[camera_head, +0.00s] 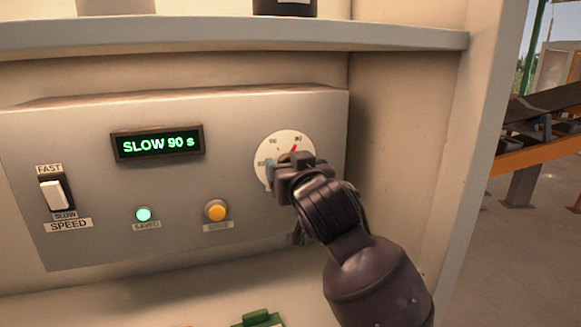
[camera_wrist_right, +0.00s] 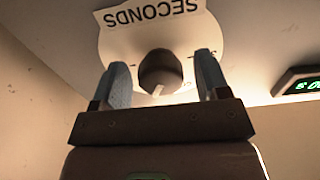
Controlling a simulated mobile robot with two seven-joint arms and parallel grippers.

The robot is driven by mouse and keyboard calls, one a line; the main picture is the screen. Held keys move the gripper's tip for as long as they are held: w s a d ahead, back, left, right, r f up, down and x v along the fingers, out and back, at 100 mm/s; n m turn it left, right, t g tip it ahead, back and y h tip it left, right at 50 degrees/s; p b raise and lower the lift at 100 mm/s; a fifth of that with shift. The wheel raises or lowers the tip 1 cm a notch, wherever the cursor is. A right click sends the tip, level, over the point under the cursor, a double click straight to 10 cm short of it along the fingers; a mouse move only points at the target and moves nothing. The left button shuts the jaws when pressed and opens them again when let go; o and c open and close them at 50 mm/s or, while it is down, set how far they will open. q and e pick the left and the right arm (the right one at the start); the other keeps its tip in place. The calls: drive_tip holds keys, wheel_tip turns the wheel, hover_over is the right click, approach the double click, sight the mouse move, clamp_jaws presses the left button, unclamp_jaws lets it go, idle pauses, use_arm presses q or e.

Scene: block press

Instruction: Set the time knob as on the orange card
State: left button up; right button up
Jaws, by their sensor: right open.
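The time knob's white dial (camera_head: 272,147) is on the right of the grey control panel, with a red mark pointing up and right toward a number that looks like 90. The display (camera_head: 158,143) reads "SLOW 90 s". My right gripper (camera_head: 284,165) is at the dial and hides its lower right part. In the right wrist view, its open fingers stand on either side of the dark round knob (camera_wrist_right: 160,72), with gaps to it. The dial's "SECONDS" label (camera_wrist_right: 152,12) appears upside down there. I see no orange card. My left gripper is not in view.
The panel also has a white speed switch (camera_head: 54,194), a lit green saved lamp (camera_head: 143,214) and a yellow-orange button (camera_head: 215,211). A shelf (camera_head: 230,36) runs above the panel. A side wall (camera_head: 405,150) stands to the right. A green object (camera_head: 257,318) shows at the bottom edge.

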drive_tip(key=shift+c, duration=0.5)
drive_tip(key=c, duration=0.8)
